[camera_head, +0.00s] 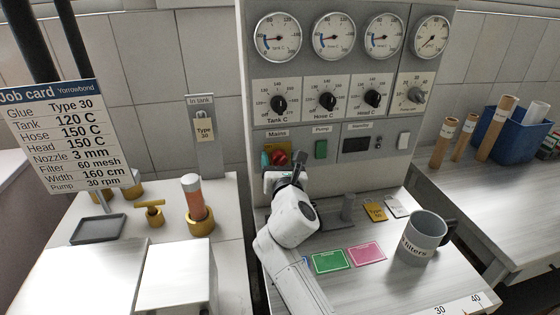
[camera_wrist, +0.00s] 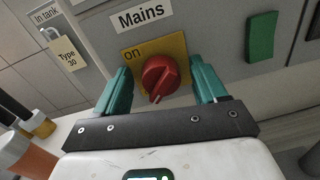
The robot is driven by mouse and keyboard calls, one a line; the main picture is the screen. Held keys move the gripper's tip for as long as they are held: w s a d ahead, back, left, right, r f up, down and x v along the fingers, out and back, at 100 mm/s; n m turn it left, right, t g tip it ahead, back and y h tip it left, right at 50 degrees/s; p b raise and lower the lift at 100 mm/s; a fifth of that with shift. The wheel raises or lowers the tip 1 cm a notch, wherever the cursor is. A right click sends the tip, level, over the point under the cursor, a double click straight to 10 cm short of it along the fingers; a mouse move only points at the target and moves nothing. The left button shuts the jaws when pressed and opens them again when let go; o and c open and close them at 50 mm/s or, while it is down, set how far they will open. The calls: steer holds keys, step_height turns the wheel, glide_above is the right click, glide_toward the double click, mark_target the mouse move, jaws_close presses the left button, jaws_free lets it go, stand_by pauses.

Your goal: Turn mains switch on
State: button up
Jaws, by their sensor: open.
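The mains switch (camera_wrist: 160,76) is a red rotary knob on a yellow plate (camera_wrist: 172,46) marked "on", under a "Mains" label. A pale pointer line on the knob points down, slightly left, away from the "on" mark at the upper left. In the head view the red knob (camera_head: 277,158) is partly hidden behind my gripper (camera_head: 287,170). In the wrist view my gripper (camera_wrist: 163,86) is open, its teal fingers on either side of the knob with gaps visible. I cannot tell whether the fingertips reach past the knob's face.
A green pump switch (camera_head: 321,149) and a standby panel (camera_head: 358,143) sit right of the mains switch. Dials and gauges are above. A grey filters mug (camera_head: 422,240) and coloured cards (camera_head: 328,261) lie on the bench. A job card (camera_head: 60,130) stands at left.

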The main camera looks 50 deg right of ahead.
steer(key=shift+c, duration=0.2)
steer(key=c, duration=1)
steer(key=shift+m, duration=0.3)
steer(key=m+p, duration=0.1)
steer(key=m, duration=0.2)
steer(key=shift+m, duration=0.3)
steer(key=m, duration=0.4)
steer(key=shift+s+d+y, duration=0.1)
steer(key=shift+y, duration=0.2)
steer(key=m, duration=0.4)
steer(key=shift+f+m, duration=0.15)
steer(key=shift+m, duration=0.25)
steer(key=shift+s+d+f+m+y+b, duration=0.1)
steer(key=shift+m+y+b, duration=0.5)
steer(key=shift+m, duration=1.5)
